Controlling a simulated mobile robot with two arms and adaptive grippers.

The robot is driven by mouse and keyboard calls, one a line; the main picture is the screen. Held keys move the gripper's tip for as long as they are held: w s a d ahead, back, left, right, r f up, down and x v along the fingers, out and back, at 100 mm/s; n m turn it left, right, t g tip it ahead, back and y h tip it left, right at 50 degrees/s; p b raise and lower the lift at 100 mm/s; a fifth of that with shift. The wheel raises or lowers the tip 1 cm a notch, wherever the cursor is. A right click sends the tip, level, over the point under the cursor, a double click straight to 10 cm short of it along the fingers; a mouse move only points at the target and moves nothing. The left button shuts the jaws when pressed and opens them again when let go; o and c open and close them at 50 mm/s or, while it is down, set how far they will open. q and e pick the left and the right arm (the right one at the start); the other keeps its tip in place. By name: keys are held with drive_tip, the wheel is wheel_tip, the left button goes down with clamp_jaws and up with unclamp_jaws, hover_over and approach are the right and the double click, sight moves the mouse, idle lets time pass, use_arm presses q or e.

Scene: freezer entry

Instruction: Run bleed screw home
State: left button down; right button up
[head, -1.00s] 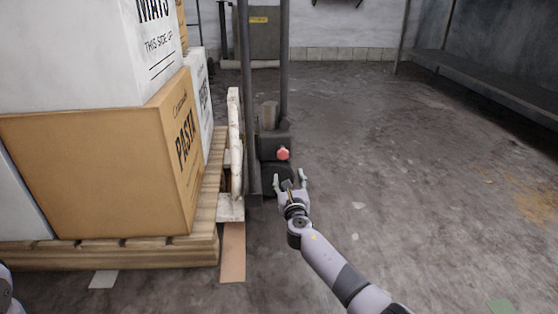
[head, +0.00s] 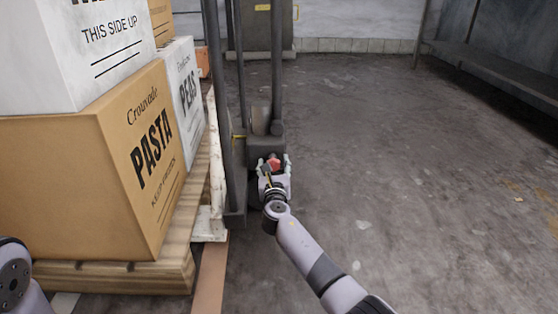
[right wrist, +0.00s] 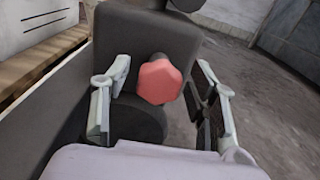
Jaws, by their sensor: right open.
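The bleed screw, a red faceted knob (right wrist: 159,82), sticks out from the dark pump housing (right wrist: 150,35) of the pallet jack. In the head view the red knob (head: 274,161) shows just beyond my right gripper (head: 273,172). In the right wrist view my right gripper (right wrist: 160,105) is open, with one pale finger on each side of the knob and a visible gap on both sides. Its fingers do not appear to touch the knob. Only a part of my left arm shows at the lower left of the head view; its gripper is out of view.
A wooden pallet (head: 120,277) with stacked boxes, including a PASTA box (head: 85,180) and a PEAS box (head: 186,90), stands close on the left. Upright dark posts (head: 277,60) rise by the pump housing. The floor (head: 420,190) to the right is clear. A bench (head: 500,70) lies at the far right.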

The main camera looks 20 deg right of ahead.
drive_tip(key=shift+w, duration=0.25)
drive_tip(key=shift+c, duration=0.4)
drive_tip(key=c, duration=1.1)
